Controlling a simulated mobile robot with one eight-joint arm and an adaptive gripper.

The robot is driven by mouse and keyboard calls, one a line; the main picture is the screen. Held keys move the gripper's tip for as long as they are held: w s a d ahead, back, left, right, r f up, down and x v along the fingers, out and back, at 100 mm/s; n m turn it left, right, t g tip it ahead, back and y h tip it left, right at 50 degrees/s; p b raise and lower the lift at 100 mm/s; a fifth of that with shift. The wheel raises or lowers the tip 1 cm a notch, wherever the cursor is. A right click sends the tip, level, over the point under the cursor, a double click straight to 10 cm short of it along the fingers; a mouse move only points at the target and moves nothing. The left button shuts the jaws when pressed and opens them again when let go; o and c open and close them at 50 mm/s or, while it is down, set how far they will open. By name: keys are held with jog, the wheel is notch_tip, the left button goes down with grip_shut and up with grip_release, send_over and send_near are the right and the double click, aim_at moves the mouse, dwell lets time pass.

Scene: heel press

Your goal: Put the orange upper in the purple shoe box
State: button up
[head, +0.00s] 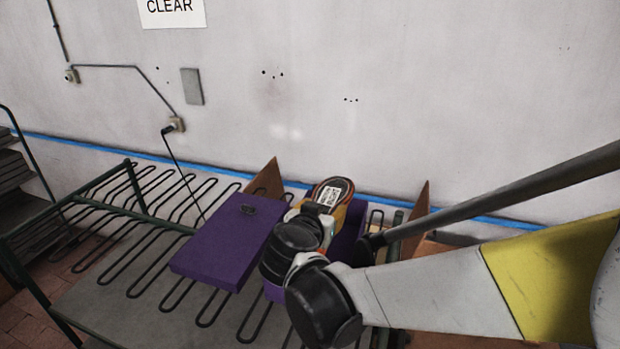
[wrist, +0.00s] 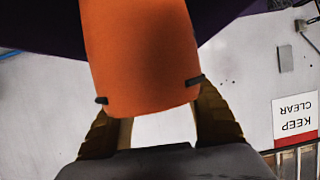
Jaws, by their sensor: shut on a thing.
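The orange upper (wrist: 140,55) fills the upper middle of the wrist view. My gripper (wrist: 155,108) is shut on its near end, with one finger on each side. In the head view my wrist and arm hide the upper and the fingertips. The purple shoe box (head: 347,232) shows partly behind my arm, between two brown panels, and my wrist is over it. A dark purple surface (wrist: 40,28) shows beyond the upper in the wrist view. I cannot tell whether the upper touches it.
A flat purple slab (head: 225,243), perhaps the lid, lies left of the box with a small black piece on it. Brown panels stand at the left (head: 266,178) and right (head: 421,205). A green-framed rack with wire loops (head: 140,272) extends left. The wall is close behind.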

jog(key=shift+s+d, duration=0.1)
jog(key=shift+f+b, duration=0.6)
jog(key=shift+b, duration=0.1)
jog(key=o, duration=1.3)
jog(key=shift+r, duration=0.1)
